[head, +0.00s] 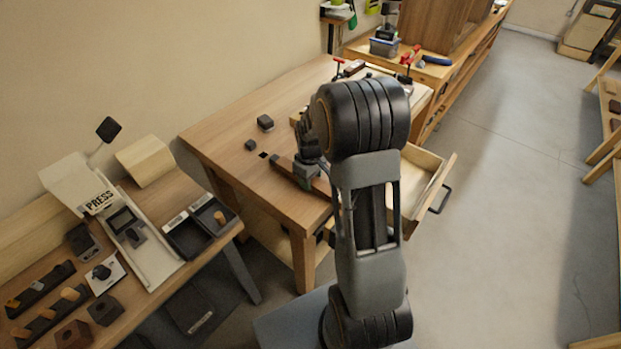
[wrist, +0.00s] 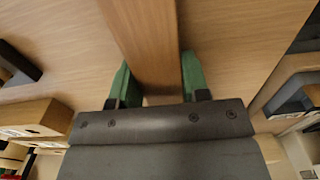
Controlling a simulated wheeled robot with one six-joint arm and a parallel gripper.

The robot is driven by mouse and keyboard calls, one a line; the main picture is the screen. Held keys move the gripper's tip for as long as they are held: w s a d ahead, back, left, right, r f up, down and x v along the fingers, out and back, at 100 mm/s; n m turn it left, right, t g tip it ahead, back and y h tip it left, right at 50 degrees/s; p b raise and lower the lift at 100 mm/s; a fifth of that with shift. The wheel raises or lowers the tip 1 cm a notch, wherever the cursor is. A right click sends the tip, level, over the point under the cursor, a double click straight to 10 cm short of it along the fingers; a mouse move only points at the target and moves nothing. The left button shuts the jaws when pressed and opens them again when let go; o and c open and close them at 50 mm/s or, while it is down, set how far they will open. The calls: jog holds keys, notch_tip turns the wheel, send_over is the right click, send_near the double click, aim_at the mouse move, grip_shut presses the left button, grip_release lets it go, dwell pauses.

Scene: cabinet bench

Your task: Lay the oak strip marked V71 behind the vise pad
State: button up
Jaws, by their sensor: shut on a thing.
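My gripper (wrist: 155,80) is shut on a long reddish-brown wooden strip (wrist: 143,35), its green fingers on either side of it. The strip runs away from the gripper over the pale bench top. In the head view my gripper (head: 308,172) is low over the near part of the bench, and the strip (head: 283,163) sticks out to its left. No mark can be read on the strip, and I cannot tell whether it touches the bench. The vise pad cannot be made out for certain. My arm hides part of the bench.
Two dark blocks (head: 265,122) (head: 250,145) stand on the wooden bench (head: 225,130), left of the strip. Labelled light wood pieces (wrist: 38,118) show at the wrist view's lower left. An open drawer (head: 425,175) juts out at right. A press table (head: 140,315) stands at left.

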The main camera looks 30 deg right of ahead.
jog(key=o, duration=1.1)
jog(key=shift+o, duration=1)
jog(key=shift+r, duration=0.1)
jog(key=shift+r+p, duration=2.6)
jog(key=shift+r, duration=0.8)
